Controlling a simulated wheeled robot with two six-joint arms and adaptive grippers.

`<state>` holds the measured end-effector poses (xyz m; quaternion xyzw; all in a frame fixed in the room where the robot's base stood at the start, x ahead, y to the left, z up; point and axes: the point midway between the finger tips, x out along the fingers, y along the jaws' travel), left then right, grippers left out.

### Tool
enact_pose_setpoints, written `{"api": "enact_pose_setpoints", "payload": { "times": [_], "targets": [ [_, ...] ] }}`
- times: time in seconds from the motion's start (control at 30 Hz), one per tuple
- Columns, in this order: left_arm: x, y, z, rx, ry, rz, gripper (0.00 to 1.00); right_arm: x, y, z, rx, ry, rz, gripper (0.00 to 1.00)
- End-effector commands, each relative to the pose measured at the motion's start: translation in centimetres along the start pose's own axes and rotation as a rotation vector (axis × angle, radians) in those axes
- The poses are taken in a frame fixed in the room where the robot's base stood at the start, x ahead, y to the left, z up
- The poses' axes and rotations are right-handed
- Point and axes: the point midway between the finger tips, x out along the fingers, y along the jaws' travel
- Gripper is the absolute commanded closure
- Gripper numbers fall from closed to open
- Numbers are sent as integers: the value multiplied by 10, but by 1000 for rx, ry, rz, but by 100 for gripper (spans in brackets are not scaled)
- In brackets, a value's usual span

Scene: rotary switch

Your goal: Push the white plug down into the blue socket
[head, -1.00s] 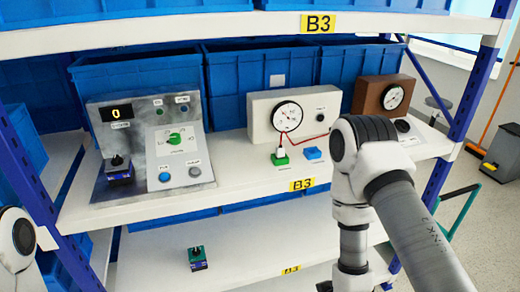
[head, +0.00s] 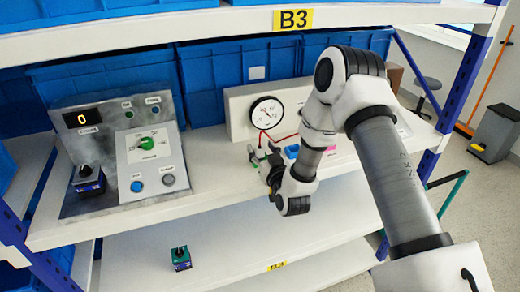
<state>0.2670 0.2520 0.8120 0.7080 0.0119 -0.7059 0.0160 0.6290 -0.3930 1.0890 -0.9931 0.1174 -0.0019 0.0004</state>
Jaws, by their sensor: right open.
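The blue socket (head: 292,151) sits on the shelf in front of the white gauge box, just right of my right gripper. My right gripper (head: 263,154) reaches in from the right and is open at the spot in front of the gauge. The white plug is hidden or too small to make out behind the gripper. The green socket is also covered there. A red wire (head: 284,138) runs from the gauge box down toward the gripper. I cannot tell whether the fingers touch the plug. My left gripper is not in view.
The white box with a round gauge (head: 266,112) stands behind the gripper. A grey control panel (head: 95,118) with a green knob (head: 147,143) is at left on the same shelf (head: 215,190). A small dark-topped block (head: 181,258) stands on the lower shelf. Blue bins (head: 110,88) line the back.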

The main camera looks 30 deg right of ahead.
Motion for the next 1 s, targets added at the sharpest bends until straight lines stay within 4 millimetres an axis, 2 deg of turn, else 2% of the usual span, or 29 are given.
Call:
{"api": "enact_pose_setpoints", "payload": {
  "times": [0.17, 0.2, 0.33, 0.37, 0.77, 1.0],
  "targets": [
    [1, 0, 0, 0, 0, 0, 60, 2, 0, 1, 1, 0, 0, 44],
    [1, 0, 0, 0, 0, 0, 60, 1, 0, 1, 1, 0, 0, 47],
    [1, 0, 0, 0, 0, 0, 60, 1, 0, 1, 1, -1, 0, 93],
    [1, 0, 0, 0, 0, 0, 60, 1, 0, 1, 1, -1, 0, 100],
    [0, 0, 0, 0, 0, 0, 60, 2, 0, -1, 1, 0, 0, 100],
    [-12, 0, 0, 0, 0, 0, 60, 11, -3, -20, 1, 1, -3, 100]
  ]
}}
